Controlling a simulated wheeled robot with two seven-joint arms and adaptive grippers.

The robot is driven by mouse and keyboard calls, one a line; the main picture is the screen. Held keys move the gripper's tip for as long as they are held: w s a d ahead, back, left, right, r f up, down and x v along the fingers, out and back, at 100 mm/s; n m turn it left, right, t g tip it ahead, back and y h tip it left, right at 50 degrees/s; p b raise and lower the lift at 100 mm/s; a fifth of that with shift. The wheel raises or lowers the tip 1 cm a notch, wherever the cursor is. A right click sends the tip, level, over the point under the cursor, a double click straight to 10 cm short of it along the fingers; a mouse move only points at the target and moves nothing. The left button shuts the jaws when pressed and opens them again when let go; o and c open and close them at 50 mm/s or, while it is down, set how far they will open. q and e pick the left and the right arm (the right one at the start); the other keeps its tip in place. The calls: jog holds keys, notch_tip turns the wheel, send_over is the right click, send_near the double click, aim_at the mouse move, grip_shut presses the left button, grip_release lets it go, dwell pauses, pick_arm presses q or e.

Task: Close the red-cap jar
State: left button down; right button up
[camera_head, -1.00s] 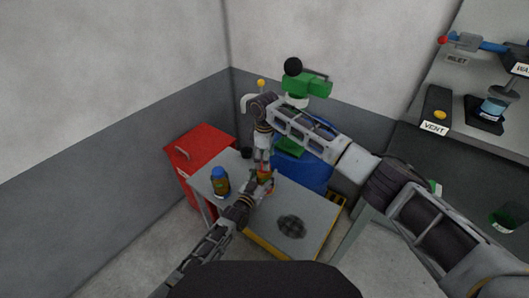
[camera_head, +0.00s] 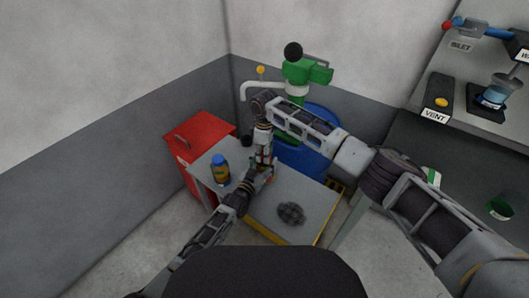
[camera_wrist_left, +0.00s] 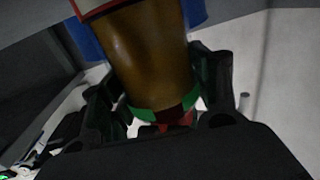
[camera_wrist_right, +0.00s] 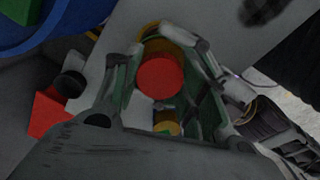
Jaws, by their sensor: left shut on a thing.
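The amber-brown jar (camera_wrist_left: 150,55) stands between the fingers of my left gripper (camera_wrist_left: 165,100), which is shut on it. A red and green band shows near one end of it. In the right wrist view a round red cap (camera_wrist_right: 160,78) lies between the fingers of my right gripper (camera_wrist_right: 165,50), with an amber rim just beyond it. My right gripper looks open around the cap; I cannot tell whether its fingers touch it. In the head view my right gripper (camera_head: 263,160) is directly above my left gripper (camera_head: 258,180), and together they hide most of the jar.
A blue-capped jar (camera_head: 221,170) stands on the table (camera_head: 250,210), left of the grippers. A dark round grille (camera_head: 291,213) lies to the right. A red cabinet (camera_head: 200,138) and a blue drum (camera_head: 305,145) stand behind. A black round thing (camera_head: 246,140) sits at the back.

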jog(key=c, duration=0.4)
jog(key=shift+m, duration=0.9)
jog(key=o, duration=1.2)
jog(key=shift+r, duration=0.1)
jog(key=shift+r, duration=5.9)
pick_arm(q)
jog(key=shift+c, duration=1.5)
grip_release()
